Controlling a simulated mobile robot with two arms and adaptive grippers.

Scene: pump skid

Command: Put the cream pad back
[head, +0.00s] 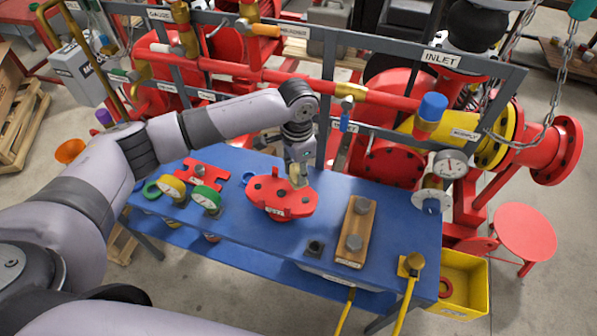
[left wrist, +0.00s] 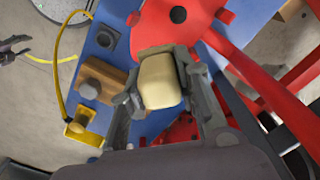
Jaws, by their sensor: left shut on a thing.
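The cream pad (left wrist: 162,82) is a small rounded block. It sits between the fingers of my left gripper (left wrist: 163,92), which is shut on it. In the head view my left gripper (head: 298,176) points down over the right end of a red casting (head: 272,200) on the blue bench, and only a little of the pad shows there. The casting also shows at the top of the left wrist view (left wrist: 185,25). I cannot tell whether the pad touches it. A dark shape at the left edge of the wrist view may be my right gripper.
Red pipes and a grey labelled frame (head: 400,58) stand behind. A yellow bin (head: 470,272) is at the right.

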